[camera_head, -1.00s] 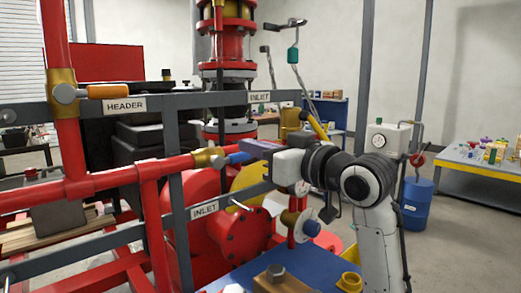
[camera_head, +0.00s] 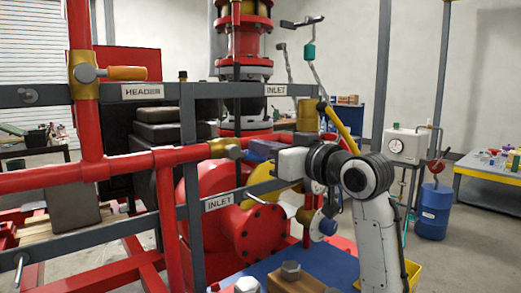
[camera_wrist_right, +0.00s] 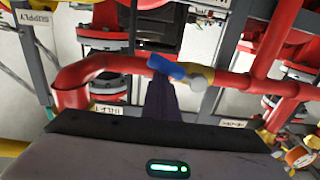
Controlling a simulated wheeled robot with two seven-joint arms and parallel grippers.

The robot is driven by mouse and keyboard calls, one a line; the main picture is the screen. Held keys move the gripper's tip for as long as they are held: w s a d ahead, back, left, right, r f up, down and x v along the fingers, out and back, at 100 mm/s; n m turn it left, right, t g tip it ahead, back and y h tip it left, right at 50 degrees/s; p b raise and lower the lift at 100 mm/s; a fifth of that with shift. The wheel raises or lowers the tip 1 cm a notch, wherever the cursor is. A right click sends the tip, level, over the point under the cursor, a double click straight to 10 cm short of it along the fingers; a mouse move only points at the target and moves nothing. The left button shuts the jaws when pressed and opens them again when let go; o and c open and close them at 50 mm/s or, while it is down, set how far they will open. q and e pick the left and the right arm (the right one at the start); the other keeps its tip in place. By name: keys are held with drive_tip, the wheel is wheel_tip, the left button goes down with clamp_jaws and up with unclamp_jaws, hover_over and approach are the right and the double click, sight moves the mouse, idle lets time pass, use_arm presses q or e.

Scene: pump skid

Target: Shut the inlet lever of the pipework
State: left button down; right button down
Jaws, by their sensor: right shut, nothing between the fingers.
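The inlet lever shows in the right wrist view as a blue handle (camera_wrist_right: 167,67) on a brass valve (camera_wrist_right: 200,77) in a red pipe. The handle lies nearly along the pipe, slightly tilted. The brass valve (camera_head: 224,148) also shows in the head view, where my gripper mostly hides the handle. My right gripper (camera_head: 258,149) is just right of the valve. Its dark purple fingers (camera_wrist_right: 160,90) are shut and empty, with tips at the handle's near side; I cannot tell whether they touch. My left gripper is not in view.
An orange lever (camera_head: 125,73) sits by the HEADER label (camera_head: 142,91). A red pump body (camera_head: 256,232) is below. A blue drum (camera_head: 434,211) stands at right on open floor.

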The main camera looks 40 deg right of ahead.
drive_tip(key=f, duration=0.1)
drive_tip(key=f+b, duration=0.1)
drive_tip(key=f, duration=0.1)
drive_tip(key=shift+a+f+b, duration=0.15)
drive_tip(key=shift+a+b, duration=0.1)
drive_tip(key=shift+b, duration=0.15)
approach(257, 161)
drive_tip(key=shift+s+a+f, duration=0.1)
drive_tip(key=shift+a+f, duration=0.3)
drive_tip(key=shift+f, duration=0.3)
drive_tip(key=shift+a+f, duration=0.45)
drive_tip(key=shift+f, duration=0.3)
idle(0.5)
